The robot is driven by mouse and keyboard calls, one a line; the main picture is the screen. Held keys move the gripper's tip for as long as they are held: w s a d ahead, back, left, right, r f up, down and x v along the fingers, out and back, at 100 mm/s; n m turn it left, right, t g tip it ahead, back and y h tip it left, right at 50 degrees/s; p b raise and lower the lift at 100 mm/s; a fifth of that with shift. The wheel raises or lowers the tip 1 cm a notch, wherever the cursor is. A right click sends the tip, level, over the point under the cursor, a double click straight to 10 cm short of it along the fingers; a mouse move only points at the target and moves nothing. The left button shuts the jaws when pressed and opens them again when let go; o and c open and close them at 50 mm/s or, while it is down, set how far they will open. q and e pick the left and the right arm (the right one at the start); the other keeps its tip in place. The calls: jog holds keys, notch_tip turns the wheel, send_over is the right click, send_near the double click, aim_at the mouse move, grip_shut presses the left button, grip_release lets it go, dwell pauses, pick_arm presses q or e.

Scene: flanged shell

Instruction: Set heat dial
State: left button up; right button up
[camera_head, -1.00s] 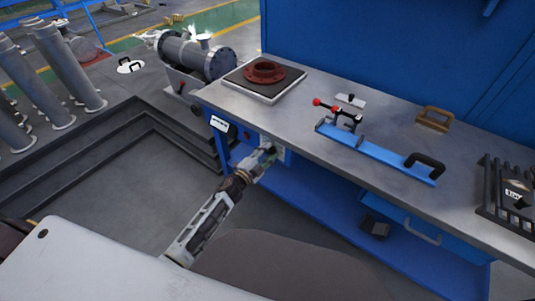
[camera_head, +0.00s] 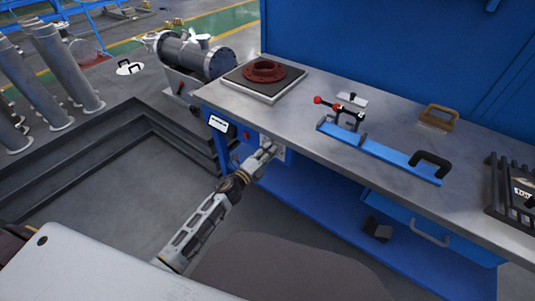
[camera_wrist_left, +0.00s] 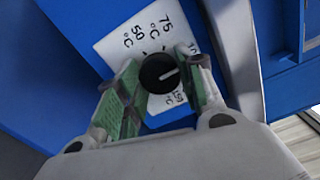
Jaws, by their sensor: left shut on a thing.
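The heat dial (camera_wrist_left: 160,74) is a round black knob with a white pointer line, on a white scale plate (camera_wrist_left: 115,48) printed with 50 °C, 75 °C and further partly hidden marks. The pointer line aims right and slightly up in the left wrist view. My left gripper (camera_wrist_left: 158,80) has its green-padded fingers on either side of the dial and is shut on it. In the head view my left gripper (camera_head: 267,154) is at the bench's front panel and covers the dial. My right gripper is not in view.
The steel bench top (camera_head: 310,118) is above the gripper. A small display (camera_head: 219,124) and a red button (camera_head: 246,135) sit left of the dial.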

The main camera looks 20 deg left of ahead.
pick_arm(q)
jog(key=shift+f, duration=0.1)
dwell(0.3)
jog(key=o, duration=1)
jog(key=shift+s, duration=0.15)
jog(key=v, duration=1.1)
jog(key=shift+s+a, duration=0.15)
jog(key=shift+s, duration=0.25)
dwell(0.5)
